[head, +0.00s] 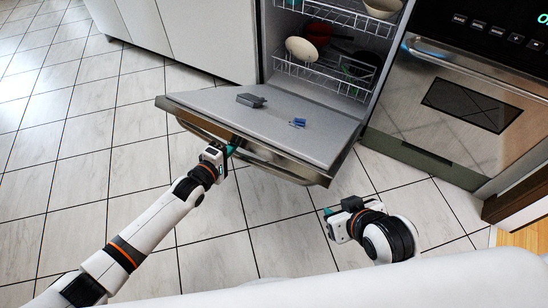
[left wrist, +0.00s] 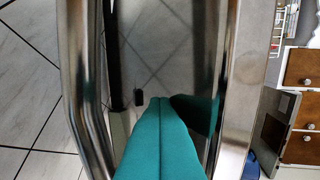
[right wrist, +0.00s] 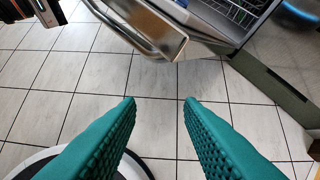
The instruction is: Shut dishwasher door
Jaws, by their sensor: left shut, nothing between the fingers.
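The dishwasher door (head: 200,102) is open, lowered toward me above the floor, with its inner face up. Its metal handle (head: 262,160) runs along the near outer side. My left gripper (head: 231,150) is shut and empty at the handle side of the door. In the left wrist view its teal fingers (left wrist: 160,130) lie between the handle bar (left wrist: 82,80) and the door's shiny outer panel; I cannot tell whether they touch. My right gripper (head: 328,212) is open and empty, apart from the door's right corner. The right wrist view shows the handle (right wrist: 140,25) beyond its spread fingers (right wrist: 159,100).
A grey dispenser-like piece (head: 251,100) and a small blue item (head: 297,123) are on the door's inner face. Racks (head: 325,72) inside hold bowls and a red dish. An oven (head: 475,100) stands at right, a white cabinet (head: 200,40) at left. The tiled floor is clear.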

